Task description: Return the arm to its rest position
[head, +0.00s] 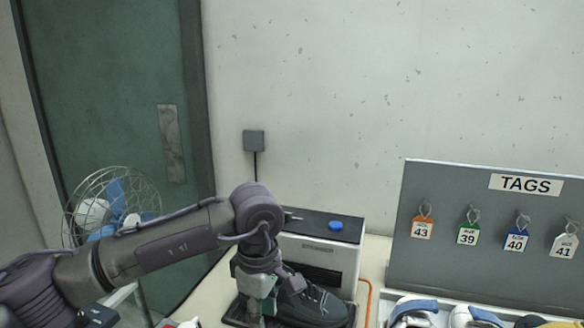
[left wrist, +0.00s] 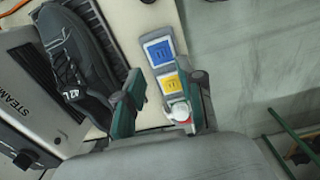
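My left arm comes in from the left in the head view and bends down at the wrist. Its gripper (head: 259,300) points down in front of the steamer, beside the dark shoe (head: 312,303), and partly hides it. In the left wrist view the two fingers of the left gripper (left wrist: 164,102) are apart, with no object clearly held between them. The dark shoe (left wrist: 78,58) lies on a black ribbed tray beside one finger. I cannot tell whether that finger touches it. My right gripper is not in view.
The steamer (head: 340,255) stands behind the shoe. A panel with blue and yellow pads (left wrist: 158,52) lies below the gripper. A TAGS board (head: 470,265) with hanging tags and several shoes stand at the right. A fan (head: 110,205) stands at the left.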

